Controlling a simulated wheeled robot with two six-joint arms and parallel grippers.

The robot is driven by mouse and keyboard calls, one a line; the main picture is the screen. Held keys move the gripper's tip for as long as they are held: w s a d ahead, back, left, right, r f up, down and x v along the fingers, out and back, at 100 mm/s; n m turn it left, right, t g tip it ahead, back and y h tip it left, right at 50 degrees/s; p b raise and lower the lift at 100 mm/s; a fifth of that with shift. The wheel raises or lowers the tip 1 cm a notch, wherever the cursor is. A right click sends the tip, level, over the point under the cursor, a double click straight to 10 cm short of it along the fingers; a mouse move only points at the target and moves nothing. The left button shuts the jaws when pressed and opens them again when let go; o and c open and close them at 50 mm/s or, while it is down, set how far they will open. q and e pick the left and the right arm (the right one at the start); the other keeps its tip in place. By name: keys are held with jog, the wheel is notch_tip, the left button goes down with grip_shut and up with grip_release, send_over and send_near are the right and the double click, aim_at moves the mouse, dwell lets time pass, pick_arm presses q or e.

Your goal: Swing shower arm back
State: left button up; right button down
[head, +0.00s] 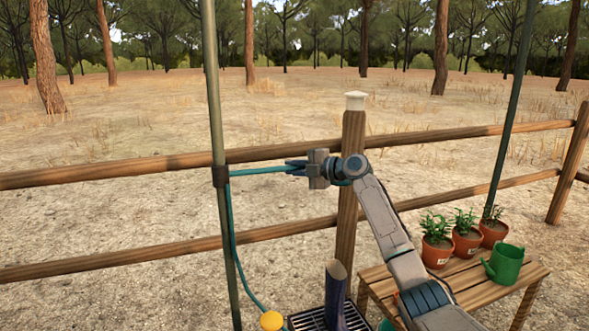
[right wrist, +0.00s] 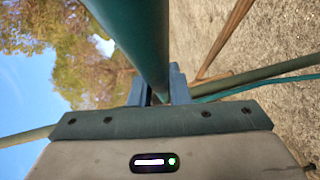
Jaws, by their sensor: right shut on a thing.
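The shower arm (head: 260,171) is a teal tube. In the head view it runs nearly level to the right from a dark collar (head: 220,176) on an upright green pole (head: 217,110). My right gripper (head: 297,167) is shut on the tube near its right end, in front of the fence. In the right wrist view the thick green tube (right wrist: 125,35) passes between the blue fingers (right wrist: 160,88). The fingers and wrist hide the tube's far end. A teal hose (head: 235,245) hangs from the collar toward a yellow knob (head: 271,320). My left gripper is not in view.
A wooden fence (head: 120,169) with a white-capped post (head: 352,130) stands behind my right arm. A dark boot (head: 335,290) stands on a grate (head: 311,317). A bench (head: 465,285) at right holds potted plants (head: 437,245) and a green watering can (head: 504,264).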

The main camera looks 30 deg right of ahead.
jog(key=c, duration=1.4)
grip_release()
jog(key=shift+f, duration=0.1)
jog(key=shift+o, duration=0.2)
jog(key=v, duration=1)
jog(key=shift+s+d, duration=0.2)
jog(key=shift+s, duration=0.1)
